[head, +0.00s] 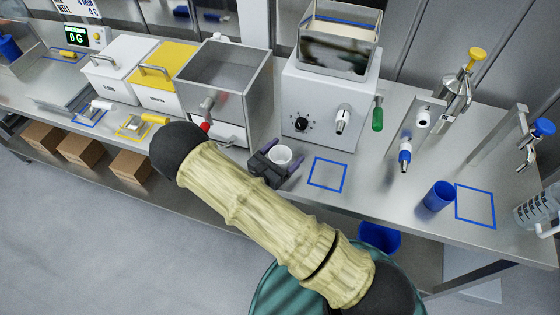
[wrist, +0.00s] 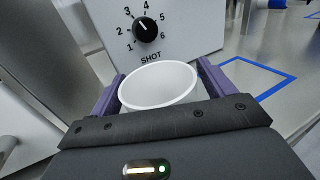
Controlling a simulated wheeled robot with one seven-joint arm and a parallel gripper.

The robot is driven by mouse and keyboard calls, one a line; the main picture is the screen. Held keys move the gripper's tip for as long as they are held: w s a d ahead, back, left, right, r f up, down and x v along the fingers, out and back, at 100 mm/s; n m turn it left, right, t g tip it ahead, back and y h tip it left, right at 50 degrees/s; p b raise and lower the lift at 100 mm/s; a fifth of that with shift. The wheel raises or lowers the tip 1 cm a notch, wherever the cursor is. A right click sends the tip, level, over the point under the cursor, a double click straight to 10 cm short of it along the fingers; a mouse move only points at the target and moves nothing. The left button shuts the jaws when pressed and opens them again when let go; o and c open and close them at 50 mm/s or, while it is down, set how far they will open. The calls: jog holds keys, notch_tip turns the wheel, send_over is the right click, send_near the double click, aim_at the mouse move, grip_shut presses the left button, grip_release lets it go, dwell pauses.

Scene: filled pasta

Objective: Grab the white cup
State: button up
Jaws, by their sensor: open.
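The white cup (head: 280,156) stands upright on the metal counter in front of the white machine with the dial. In the wrist view the white cup (wrist: 158,86) sits between my two purple fingers, its open rim showing and its lower part hidden by my gripper's dark body. My gripper (head: 279,162) is open, with one finger on each side of the cup. I cannot tell whether either finger touches it.
The white machine (head: 330,105) with its dial (wrist: 147,29) stands right behind the cup. A blue square outline (head: 328,174) on the counter lies to the right, empty. A blue cup (head: 438,196) stands farther right. A grey open-topped bin (head: 222,75) is to the left.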

jog(key=c, duration=1.1)
jog(key=shift+o, duration=0.2)
jog(key=shift+r, duration=0.1)
notch_tip(320, 180, up, 10)
jog(key=b, duration=0.1)
jog(key=shift+b, duration=0.3)
